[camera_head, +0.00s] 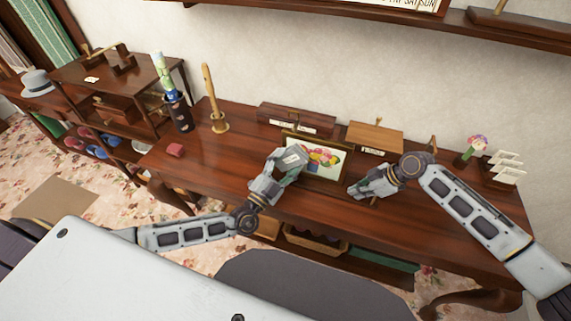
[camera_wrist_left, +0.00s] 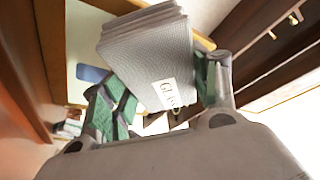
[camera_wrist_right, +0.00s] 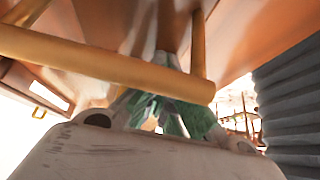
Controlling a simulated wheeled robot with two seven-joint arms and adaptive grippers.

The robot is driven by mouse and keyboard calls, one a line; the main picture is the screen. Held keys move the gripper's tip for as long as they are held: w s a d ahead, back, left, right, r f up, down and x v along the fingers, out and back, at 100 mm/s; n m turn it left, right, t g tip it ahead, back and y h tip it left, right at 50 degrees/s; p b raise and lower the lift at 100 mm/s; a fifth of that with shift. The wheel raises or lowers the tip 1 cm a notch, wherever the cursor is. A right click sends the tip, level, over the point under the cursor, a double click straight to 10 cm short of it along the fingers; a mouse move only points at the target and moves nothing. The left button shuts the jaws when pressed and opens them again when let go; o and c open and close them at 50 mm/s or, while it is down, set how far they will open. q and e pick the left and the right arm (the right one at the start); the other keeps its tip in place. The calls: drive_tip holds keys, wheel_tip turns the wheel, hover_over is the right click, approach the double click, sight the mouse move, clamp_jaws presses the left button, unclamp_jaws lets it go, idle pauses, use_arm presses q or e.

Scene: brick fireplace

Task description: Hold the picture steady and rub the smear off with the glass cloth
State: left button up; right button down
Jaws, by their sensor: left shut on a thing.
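My left gripper (camera_head: 291,160) is at the picture's left side, shut on the folded grey glass cloth (camera_wrist_left: 150,55), which carries a white label. The cloth is in front of the picture; contact cannot be told. My right gripper (camera_head: 362,190) is low over the desk, right of the picture. A tan bar (camera_wrist_right: 110,65) crosses before its fingers, whose opening is unclear. I cannot make out the smear.
The desk's front left is mostly clear. A shelf hangs above.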

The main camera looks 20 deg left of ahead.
sight(295, 166)
use_arm(q)
drive_tip(key=shift+w, duration=1.1)
idle(1.3)
drive_tip(key=shift+d, duration=0.1)
drive_tip(key=shift+d, duration=1.95)
drive_tip(key=shift+w+a, duration=0.1)
drive_tip(key=shift+a, duration=0.1)
drive_tip(key=shift+a, duration=1.85)
drive_tip(key=shift+s, duration=3.1)
